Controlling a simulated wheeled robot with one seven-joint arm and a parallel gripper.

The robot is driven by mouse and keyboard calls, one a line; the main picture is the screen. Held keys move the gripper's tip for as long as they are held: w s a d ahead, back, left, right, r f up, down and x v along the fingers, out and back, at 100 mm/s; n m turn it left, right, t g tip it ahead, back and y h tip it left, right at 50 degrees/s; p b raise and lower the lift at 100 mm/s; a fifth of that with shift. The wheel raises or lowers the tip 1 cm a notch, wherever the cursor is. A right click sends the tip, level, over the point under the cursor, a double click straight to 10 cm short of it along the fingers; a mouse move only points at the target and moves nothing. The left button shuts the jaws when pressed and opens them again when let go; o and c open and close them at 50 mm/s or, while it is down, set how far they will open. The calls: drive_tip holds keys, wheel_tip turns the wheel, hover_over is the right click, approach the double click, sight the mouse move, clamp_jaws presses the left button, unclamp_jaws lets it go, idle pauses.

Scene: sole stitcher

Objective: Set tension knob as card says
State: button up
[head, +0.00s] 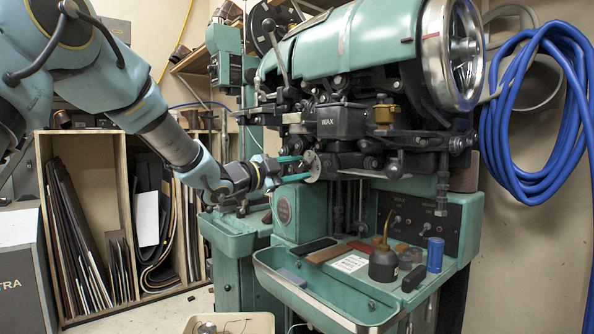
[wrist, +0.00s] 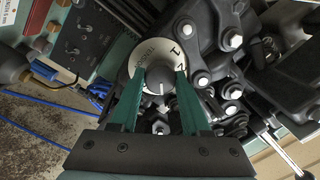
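The tension knob (wrist: 160,84) is a small dark grip with a white pointer line, on a white dial (wrist: 138,62) with black lettering. In the head view, the dial (head: 313,166) is on the front of the green stitcher. My gripper (wrist: 161,75) has its two teal fingers on either side of the knob; whether they press on it I cannot tell. In the head view, my gripper (head: 300,168) reaches the dial from the left. A white printed card (head: 350,264) lies in the tray; its text is too small to read.
A switch panel (head: 412,222) is right of the dial.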

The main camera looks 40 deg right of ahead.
drive_tip(key=o, duration=0.5)
drive_tip(key=shift+c, duration=0.2)
drive_tip(key=a+b, duration=0.1)
drive_tip(key=a, duration=0.9)
drive_tip(key=shift+a+f, duration=0.25)
drive_tip(key=shift+a, duration=0.15)
drive_tip(key=shift+w, duration=0.1)
